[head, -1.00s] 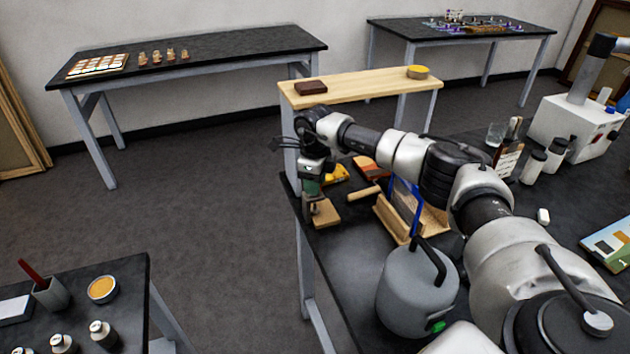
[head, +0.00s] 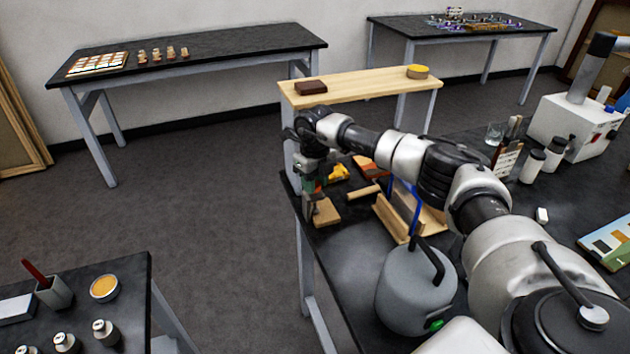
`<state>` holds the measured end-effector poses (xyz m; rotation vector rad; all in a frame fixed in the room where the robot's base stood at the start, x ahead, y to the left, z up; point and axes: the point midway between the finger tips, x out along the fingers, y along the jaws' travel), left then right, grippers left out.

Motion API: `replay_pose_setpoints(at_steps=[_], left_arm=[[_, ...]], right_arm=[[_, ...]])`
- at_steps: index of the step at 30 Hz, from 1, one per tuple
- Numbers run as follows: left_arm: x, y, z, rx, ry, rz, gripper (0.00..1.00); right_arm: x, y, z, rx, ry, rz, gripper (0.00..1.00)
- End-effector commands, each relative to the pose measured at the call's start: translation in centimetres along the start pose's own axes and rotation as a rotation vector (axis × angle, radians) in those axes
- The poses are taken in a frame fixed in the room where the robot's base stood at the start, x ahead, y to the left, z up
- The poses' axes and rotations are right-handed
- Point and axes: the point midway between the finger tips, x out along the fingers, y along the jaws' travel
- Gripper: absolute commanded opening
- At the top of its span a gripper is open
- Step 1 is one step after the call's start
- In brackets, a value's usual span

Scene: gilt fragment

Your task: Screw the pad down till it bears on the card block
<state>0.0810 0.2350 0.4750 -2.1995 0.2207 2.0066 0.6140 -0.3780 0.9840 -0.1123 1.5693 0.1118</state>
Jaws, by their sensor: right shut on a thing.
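The clamp (head: 309,204) shows as a dark upright frame with a bit of green below the jaws. A flat tan block (head: 326,212), which looks like the card block, lies at the clamp's foot. The pad is too small and hidden to make out, so I cannot tell whether it touches the block. My left gripper is not in view.
On the bench (head: 347,250), a wooden cylinder (head: 364,192), a yellow tool (head: 339,172) and a wooden cradle (head: 392,218) lie right of the clamp. A grey kettle-like pot (head: 415,290) stands nearer. A raised wooden shelf (head: 360,86) is behind. Open floor lies left.

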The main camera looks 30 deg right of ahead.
Motion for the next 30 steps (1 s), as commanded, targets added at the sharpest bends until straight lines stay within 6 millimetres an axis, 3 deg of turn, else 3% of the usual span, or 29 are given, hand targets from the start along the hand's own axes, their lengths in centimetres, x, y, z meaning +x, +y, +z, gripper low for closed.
replay_pose_setpoints(at_steps=[9,10,15,24,30], left_arm=[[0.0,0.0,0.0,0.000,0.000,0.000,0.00],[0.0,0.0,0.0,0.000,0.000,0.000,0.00],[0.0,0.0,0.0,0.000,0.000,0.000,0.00],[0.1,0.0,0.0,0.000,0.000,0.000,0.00],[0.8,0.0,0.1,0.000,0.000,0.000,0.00]], right_arm=[[-0.3,-0.1,0.1,0.003,-0.007,-0.001,0.10],[-0.3,-0.1,0.1,0.002,-0.007,-0.001,0.36],[-0.2,-0.1,0.1,0.002,-0.005,-0.001,0.59],[-0.4,0.0,0.1,0.000,-0.004,0.000,0.59],[-3.1,0.0,0.1,0.000,-0.007,0.000,0.59]])
